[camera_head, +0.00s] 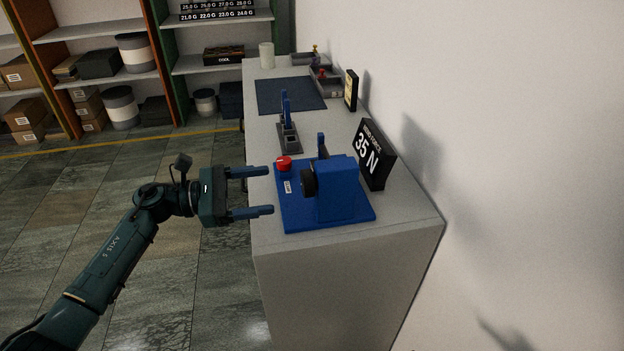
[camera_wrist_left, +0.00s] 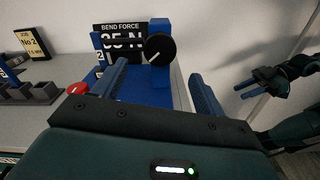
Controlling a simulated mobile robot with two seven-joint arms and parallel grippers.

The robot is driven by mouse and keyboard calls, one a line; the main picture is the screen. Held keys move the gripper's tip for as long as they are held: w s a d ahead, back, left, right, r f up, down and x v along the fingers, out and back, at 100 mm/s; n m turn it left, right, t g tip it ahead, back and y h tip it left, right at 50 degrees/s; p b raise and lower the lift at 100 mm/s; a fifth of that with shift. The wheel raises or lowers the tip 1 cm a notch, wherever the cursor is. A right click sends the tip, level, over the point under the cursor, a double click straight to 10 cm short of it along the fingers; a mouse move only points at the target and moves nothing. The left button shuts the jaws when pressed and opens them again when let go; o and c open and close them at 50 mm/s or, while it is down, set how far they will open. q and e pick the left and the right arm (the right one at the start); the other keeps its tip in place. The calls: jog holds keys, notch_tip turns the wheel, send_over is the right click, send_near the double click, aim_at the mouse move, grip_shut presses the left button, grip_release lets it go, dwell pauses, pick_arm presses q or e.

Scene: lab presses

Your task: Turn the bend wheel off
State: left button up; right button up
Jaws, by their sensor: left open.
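The bend wheel is a black round knob with a pale pointer line, on the blue bend press (camera_head: 340,190). The wheel (camera_head: 307,182) faces left in the head view, and in the wrist view the wheel (camera_wrist_left: 160,48) faces me, its line slanting. My left gripper (camera_head: 271,191) is open and empty, left of the wheel and apart from it. In the left wrist view its fingers (camera_wrist_left: 158,72) stand either side below the wheel. A black sign (camera_head: 373,154) behind the press reads "BEND FORCE 35 N". My right gripper (camera_wrist_left: 265,80) shows at the right of the wrist view; its opening is unclear.
A red button (camera_head: 283,162) sits on the press base's left corner, near the upper finger. A smaller blue-and-grey fixture (camera_head: 289,136) stands farther back, before a dark mat (camera_head: 290,94). A wall runs along the bench's right side. Open floor lies left.

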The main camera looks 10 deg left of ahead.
aim_at(302, 184)
pick_arm(q)
jog(key=p+x, duration=0.2)
jog(key=x, duration=0.8)
jog(key=shift+r+p, duration=0.1)
jog(key=shift+p, duration=0.25)
jog(key=shift+w+d, duration=0.15)
jog(key=shift+d, duration=0.3)
jog(key=shift+c, duration=0.4)
